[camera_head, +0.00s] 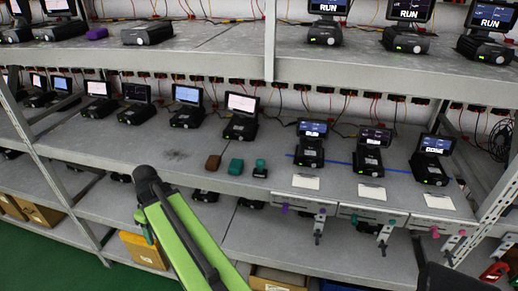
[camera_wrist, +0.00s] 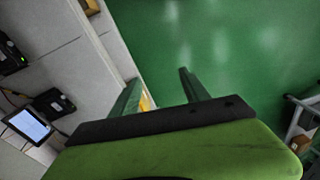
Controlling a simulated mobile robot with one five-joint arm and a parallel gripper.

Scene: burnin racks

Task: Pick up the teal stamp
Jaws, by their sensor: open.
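A small piece with a rounded teal top on a dark base, which looks like the teal stamp (camera_head: 260,167), stands on the middle shelf near its front edge in the head view. A plain teal block (camera_head: 235,166) is just left of it, and a brown block (camera_head: 213,162) is further left. My gripper (camera_wrist: 158,88) is open in the wrist view, with nothing between its two green fingers and green floor beyond. In the head view my arm is in front of the shelf, left of and apart from these pieces. The wrist view does not show the stamp.
The middle shelf (camera_head: 160,150) carries several black devices with screens behind and beside the small pieces. White cards (camera_head: 306,182) lie to the right, with coloured clamps (camera_head: 285,209) along the front edge. An upper shelf (camera_head: 200,62) overhangs. Green floor (camera_wrist: 240,50) is open in front.

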